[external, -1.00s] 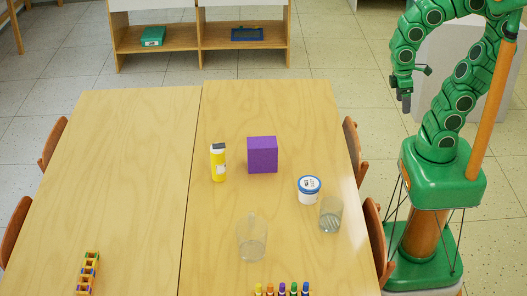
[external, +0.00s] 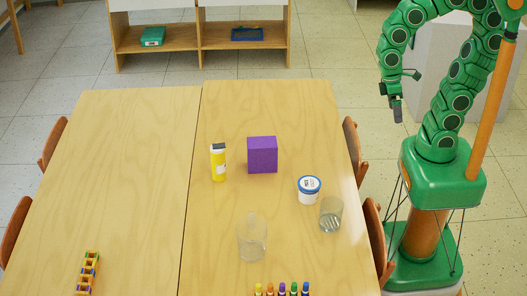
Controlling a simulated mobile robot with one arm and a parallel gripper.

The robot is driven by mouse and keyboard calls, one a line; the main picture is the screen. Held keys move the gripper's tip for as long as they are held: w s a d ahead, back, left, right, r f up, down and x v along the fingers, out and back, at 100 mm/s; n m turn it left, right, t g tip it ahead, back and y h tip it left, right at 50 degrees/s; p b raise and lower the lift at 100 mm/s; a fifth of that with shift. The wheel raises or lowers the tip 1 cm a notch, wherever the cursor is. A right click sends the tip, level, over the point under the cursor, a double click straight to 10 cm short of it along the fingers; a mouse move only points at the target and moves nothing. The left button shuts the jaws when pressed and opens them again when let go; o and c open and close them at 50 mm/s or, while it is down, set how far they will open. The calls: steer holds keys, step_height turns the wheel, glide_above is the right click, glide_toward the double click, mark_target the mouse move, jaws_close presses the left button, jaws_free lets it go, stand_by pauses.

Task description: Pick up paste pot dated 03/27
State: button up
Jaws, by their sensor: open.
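A small white pot with a blue-rimmed lid (external: 309,190) stands upright on the right part of the wooden table. Its lid carries a label, but the writing is too small to read, so I cannot confirm the date 03/27. My gripper (external: 397,108) hangs in the air beyond the table's right edge, up and to the right of the pot and well apart from it. It points downward, is open and holds nothing.
A clear glass (external: 331,215) stands close beside the pot, and another clear glass (external: 252,242) is nearer the front. A purple box (external: 262,155) and a yellow bottle (external: 218,162) stand behind. Several markers (external: 282,289) are at the front edge. A chair (external: 352,150) borders the right side.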

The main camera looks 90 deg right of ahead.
steer(key=w+a+f+m+g+y, duration=0.1)
steer(key=w+a+f+m+y, duration=0.15)
steer(key=w, duration=0.25)
steer(key=w+a+f+m+y, duration=0.1)
steer(key=w+a+f+y, duration=0.1)
steer(key=w+a, duration=0.15)
steer(key=m+t+y, duration=0.3)
steer(key=m+y, duration=0.4)
steer(key=m, duration=0.3)
glide_above(310, 179)
steer(key=s+d, duration=0.1)
steer(key=s, duration=0.3)
step_height(310, 179, down, 12)
steer(key=w+d+f+m+t, duration=0.1)
steer(key=f+m, duration=0.1)
steer(key=w+d+f+m, duration=0.1)
steer(key=f, duration=0.2)
steer(key=w+d+f+m+t, duration=0.1)
steer(key=d+f+m, duration=0.1)
steer(key=shift+w+d+f+m+t+y, duration=0.1)
steer(key=shift+w+f+m+t+y, duration=0.2)
steer(key=shift+f+m, duration=0.1)
steer(key=shift+x, duration=1.45)
steer(key=x, duration=0.2)
steer(key=shift+s+a+f, duration=0.1)
steer(key=shift+s+a, duration=0.05)
steer(key=shift+a, duration=0.25)
steer(key=shift+x, duration=1.05)
steer(key=shift+c, duration=0.3)
steer(key=c, duration=1)
